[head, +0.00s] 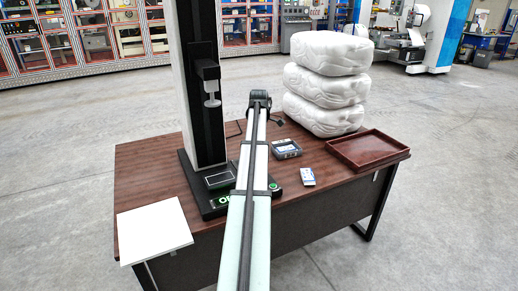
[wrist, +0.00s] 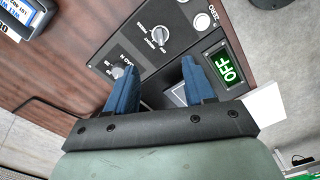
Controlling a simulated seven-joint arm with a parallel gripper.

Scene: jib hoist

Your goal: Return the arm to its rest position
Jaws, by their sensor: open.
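My gripper (wrist: 158,64) shows in the wrist view with two blue fingers spread apart and nothing between them. It is over the hoist's black control panel (wrist: 140,45), which has knobs, a pale button and a green display (wrist: 229,66) reading OFF. In the head view my arm reaches up the middle of the picture and hides the gripper and part of the panel. The hoist's tall column (head: 201,120) stands on a black base at the table's left, with a dark bracket and pale clamp-like part (head: 211,92) on its front.
The brown table (head: 150,180) carries a white sheet (head: 153,230), a grey meter (head: 286,149), a small card (head: 307,176), a stack of white wrapped bundles (head: 325,85) and a red-brown tray (head: 368,149). The front right of the tabletop is mostly clear.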

